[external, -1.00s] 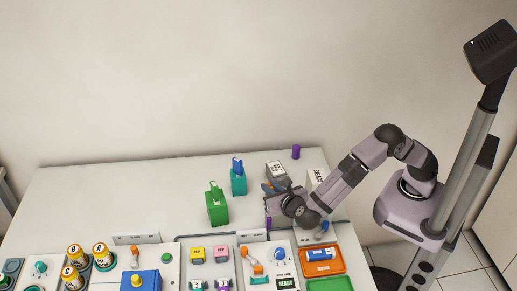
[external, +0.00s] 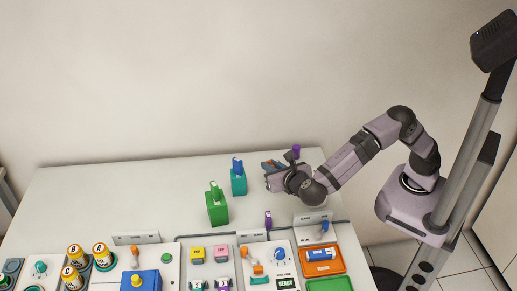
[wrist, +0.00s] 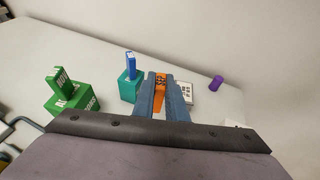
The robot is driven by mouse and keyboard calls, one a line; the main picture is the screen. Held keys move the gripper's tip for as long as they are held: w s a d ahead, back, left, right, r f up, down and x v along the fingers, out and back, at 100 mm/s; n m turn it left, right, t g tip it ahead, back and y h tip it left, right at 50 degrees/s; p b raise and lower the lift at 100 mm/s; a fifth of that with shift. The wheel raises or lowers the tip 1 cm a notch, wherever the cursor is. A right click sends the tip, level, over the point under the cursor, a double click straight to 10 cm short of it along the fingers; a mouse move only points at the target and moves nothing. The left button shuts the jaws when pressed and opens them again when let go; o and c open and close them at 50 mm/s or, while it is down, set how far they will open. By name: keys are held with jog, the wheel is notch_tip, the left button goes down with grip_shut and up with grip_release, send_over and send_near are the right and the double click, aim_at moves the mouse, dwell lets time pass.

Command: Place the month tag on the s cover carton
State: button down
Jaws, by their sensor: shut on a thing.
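My gripper (wrist: 163,86) is shut on an orange tag with dark markings (wrist: 160,88), which I take for the month tag. In the external view, my gripper (external: 273,165) is over the back right of the table, and the tag is not clear there. In the wrist view, a white carton with dark print (wrist: 187,92) is just right of the fingers, partly hidden by them. Another white thing (wrist: 232,124) shows only an edge at lower right. I cannot tell which is the s cover carton. My arm hides both white things in the external view.
A green carton (external: 218,213) bears a green tag (external: 214,190). A teal carton (external: 238,185) bears a blue tag (external: 237,166), close left of my gripper. A purple cylinder (wrist: 216,82) stands behind. Trays and devices fill the front; the left back is clear.

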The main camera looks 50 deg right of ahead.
jog(key=s+d+r+p, duration=0.1)
jog(key=s+r+p, duration=0.4)
jog(key=r+p, duration=1)
jog(key=s+d+f+m+g+h+p, duration=0.2)
jog(key=s+d+f, duration=0.4)
jog(key=d, duration=0.4)
jog(key=shift+d+m+h+p, duration=0.3)
jog(key=shift+m+h+p, duration=0.5)
jog(key=shift+p, duration=0.2)
jog(key=shift+s, duration=0.1)
jog(key=shift+f+p, duration=1.5)
jog(key=shift+f, duration=3.5)
jog(key=shift+f, duration=0.1)
